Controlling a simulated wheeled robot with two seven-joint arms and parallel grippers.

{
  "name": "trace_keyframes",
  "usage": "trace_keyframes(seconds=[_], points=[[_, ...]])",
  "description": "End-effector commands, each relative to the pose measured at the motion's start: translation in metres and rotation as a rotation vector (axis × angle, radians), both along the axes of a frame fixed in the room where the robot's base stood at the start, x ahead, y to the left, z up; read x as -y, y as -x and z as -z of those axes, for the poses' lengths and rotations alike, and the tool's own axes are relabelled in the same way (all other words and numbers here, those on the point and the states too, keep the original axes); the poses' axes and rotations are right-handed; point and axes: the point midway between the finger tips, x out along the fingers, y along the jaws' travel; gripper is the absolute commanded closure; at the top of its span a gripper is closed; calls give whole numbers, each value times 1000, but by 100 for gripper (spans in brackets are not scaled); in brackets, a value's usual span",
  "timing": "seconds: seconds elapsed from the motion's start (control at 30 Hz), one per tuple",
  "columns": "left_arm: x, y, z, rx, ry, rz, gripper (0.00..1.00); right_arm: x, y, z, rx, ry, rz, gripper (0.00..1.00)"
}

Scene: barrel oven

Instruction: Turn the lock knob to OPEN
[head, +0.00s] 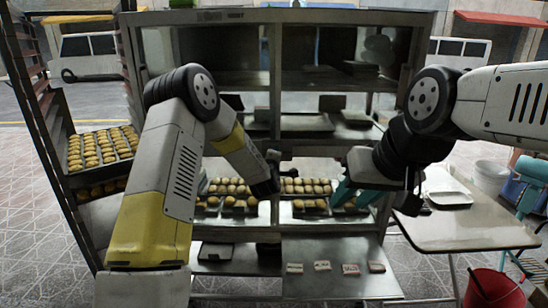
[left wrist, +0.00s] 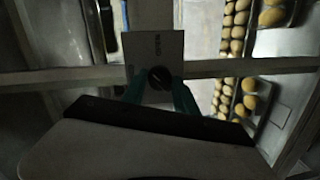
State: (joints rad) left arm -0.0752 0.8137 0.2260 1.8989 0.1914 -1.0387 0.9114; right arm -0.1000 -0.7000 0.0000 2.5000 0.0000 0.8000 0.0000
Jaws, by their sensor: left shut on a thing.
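The lock knob (left wrist: 160,76) is a small, dark, round knob on a pale plate (left wrist: 136,48) with small vertical lettering that I cannot read. My left gripper (left wrist: 159,90) has its teal fingers on either side of the knob and is shut on it. In the head view my left arm reaches to the middle of the metal cabinet, and its wrist hides the knob and fingertips. Which way the knob points is too dark to tell. My right gripper (head: 356,193) is in front of the cabinet's right side, with its teal fingers apart and nothing visible between them.
The metal cabinet (head: 345,18) holds trays of buns (head: 308,186) on its shelves. A rack with a bun tray (head: 100,150) stands at left. A table (head: 470,232) with a white tray (head: 447,190) and a red bucket (head: 494,290) stand at right.

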Motion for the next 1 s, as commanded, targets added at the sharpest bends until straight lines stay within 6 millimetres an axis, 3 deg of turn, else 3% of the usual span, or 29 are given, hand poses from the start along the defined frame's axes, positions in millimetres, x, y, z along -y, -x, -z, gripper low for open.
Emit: trace_keyframes(seconds=[0.6,1.0], points=[[4,0,-2,7,-541,3,100,0,0,0,0,0,0,64],[5,0,-2,8,-710,3,100,0,0,0,0,0,0,64]])
